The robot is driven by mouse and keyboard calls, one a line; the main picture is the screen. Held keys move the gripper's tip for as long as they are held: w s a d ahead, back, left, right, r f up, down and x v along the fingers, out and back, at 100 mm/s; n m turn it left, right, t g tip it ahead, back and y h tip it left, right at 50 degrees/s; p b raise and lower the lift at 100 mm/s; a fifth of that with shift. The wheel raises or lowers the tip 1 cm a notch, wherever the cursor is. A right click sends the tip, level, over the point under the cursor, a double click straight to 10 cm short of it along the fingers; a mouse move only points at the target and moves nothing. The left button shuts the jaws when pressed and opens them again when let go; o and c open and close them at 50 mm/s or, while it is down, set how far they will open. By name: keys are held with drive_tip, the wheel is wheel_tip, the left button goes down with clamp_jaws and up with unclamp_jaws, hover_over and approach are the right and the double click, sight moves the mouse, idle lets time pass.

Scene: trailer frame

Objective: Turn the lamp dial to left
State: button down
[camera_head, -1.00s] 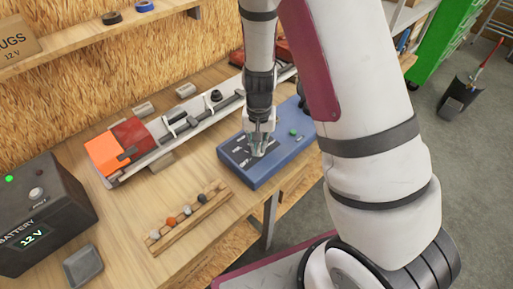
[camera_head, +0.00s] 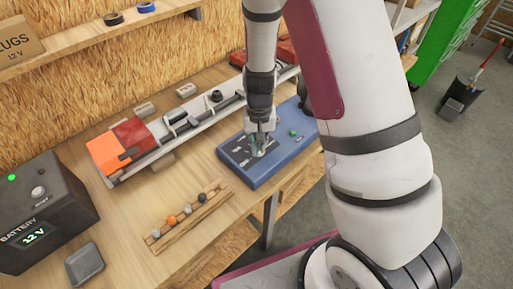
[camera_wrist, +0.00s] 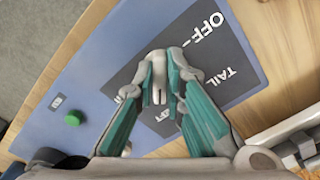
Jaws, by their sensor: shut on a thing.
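The blue control box (camera_head: 285,160) lies on the workbench, with a dark label plate on its top. In the wrist view the box (camera_wrist: 40,140) shows the printed words OFF and TAIL, and another label partly hidden by the fingers. My gripper (camera_head: 259,148) points down over the plate. In the wrist view my gripper (camera_wrist: 158,84) is shut on the grey lamp dial (camera_wrist: 158,96), with a fingertip on each side. The fingers hide much of the dial, and I cannot tell exactly which label it points at.
A green button (camera_wrist: 73,118) sits on the box near the dial. Behind the box lies a long light bar (camera_head: 130,140) with orange and red lenses. A wooden rack (camera_head: 190,218) of small balls lies in front, and a 12 V battery (camera_head: 40,215) stands at left.

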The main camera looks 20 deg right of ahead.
drive_tip(key=c, duration=1.6)
unclamp_jaws()
drive_tip(key=shift+r+p, duration=1.05)
drive_tip(key=shift+r, duration=2)
drive_tip(key=shift+r, duration=0.1)
drive_tip(key=s+a+r+n+t+y+b, duration=0.1)
drive_tip(key=s+r+n+t+b, duration=0.2)
drive_tip(key=r, duration=1.4)
drive_tip(key=s+r+t, duration=0.1)
drive_tip(key=s+r, duration=0.1)
drive_tip(key=s, duration=0.2)
drive_tip(key=s+r+b, duration=0.1)
drive_tip(key=s+r, duration=0.2)
drive_tip(key=s, duration=0.1)
drive_tip(key=s+d+r+t+h+b, duration=0.1)
drive_tip(key=s+r, duration=0.1)
drive_tip(key=s, duration=0.2)
drive_tip(key=shift+s+r+n+t, duration=0.15)
drive_tip(key=shift+s+n+t, duration=0.15)
drive_tip(key=shift+n, duration=0.1)
